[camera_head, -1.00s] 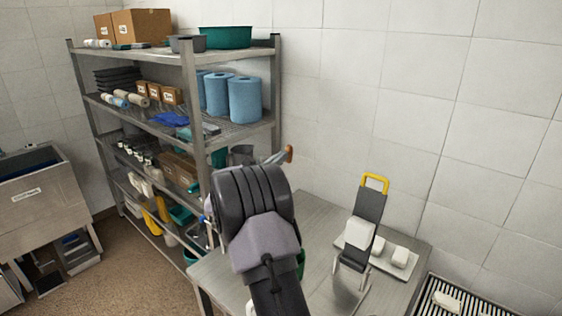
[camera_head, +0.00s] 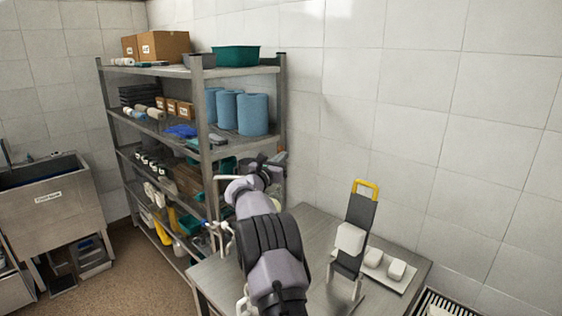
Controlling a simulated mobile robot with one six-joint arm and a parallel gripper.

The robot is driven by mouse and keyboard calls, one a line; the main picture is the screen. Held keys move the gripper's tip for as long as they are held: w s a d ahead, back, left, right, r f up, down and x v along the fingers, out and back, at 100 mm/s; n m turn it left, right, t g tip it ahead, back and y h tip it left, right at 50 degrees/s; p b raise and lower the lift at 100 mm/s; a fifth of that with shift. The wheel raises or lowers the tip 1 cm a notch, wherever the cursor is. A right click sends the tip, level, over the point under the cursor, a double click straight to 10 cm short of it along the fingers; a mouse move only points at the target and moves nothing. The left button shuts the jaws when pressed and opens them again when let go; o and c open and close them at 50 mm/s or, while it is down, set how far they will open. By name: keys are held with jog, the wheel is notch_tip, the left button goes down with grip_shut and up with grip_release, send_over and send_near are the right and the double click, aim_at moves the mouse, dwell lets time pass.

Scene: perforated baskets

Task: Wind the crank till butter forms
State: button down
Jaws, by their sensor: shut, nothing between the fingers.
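My arm rises from the bottom centre of the head view, over the left part of the steel table (camera_head: 325,226). My gripper (camera_head: 275,164) is the small dark end of the arm, in front of the shelf's right post. It looks shut and empty, though its fingertips are hard to make out. No churn or crank can be clearly made out; my arm covers much of the table's left side. White bent parts (camera_head: 223,238) show just left of my arm, and I cannot tell what they belong to.
A dark upright board with a yellow handle (camera_head: 367,185) stands on the table, a white block (camera_head: 349,239) against it. White blocks lie on a tray (camera_head: 402,283) beside it. A loaded steel shelf (camera_head: 205,150) stands behind left, a sink (camera_head: 52,205) far left.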

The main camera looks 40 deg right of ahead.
jog(key=shift+w+d, duration=0.25)
jog(key=shift+w, duration=0.25)
dwell(0.5)
